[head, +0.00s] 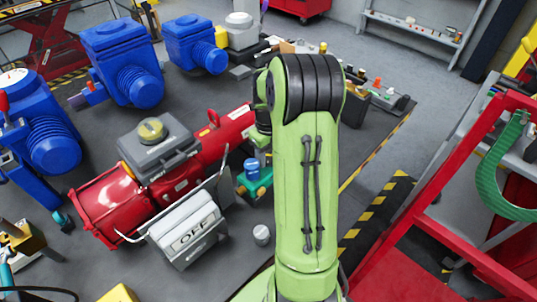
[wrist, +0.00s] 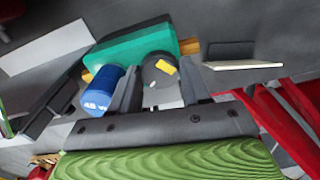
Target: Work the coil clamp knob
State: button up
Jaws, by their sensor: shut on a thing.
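The coil clamp knob (wrist: 160,72) is a dark round cap with a yellow mark in the wrist view. My gripper (wrist: 157,82) has one dark finger on each side of it and is shut on it. The knob sits beside a teal block (wrist: 135,43) and a blue cylinder (wrist: 98,92) with white lettering. In the head view the teal body (head: 262,186) and blue cylinder (head: 251,165) show just left of my green arm. My fingers and the knob cannot be made out there, as the arm covers much of that spot.
A red actuator cylinder (head: 105,205) with a grey box and yellow knob lies to the left. A grey box lettered "OFF" (head: 188,232) stands in front. Blue actuators (head: 122,62) line the back left. A red frame (head: 440,195) stands at right. A small grey cylinder (head: 261,235) sits nearby.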

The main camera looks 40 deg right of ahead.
jog(key=shift+m, duration=0.6)
jog(key=shift+r, duration=0.1)
jog(key=o, duration=1)
jog(key=shift+c, duration=0.2)
jog(key=shift+o, duration=0.5)
jog(key=shift+d, duration=0.1)
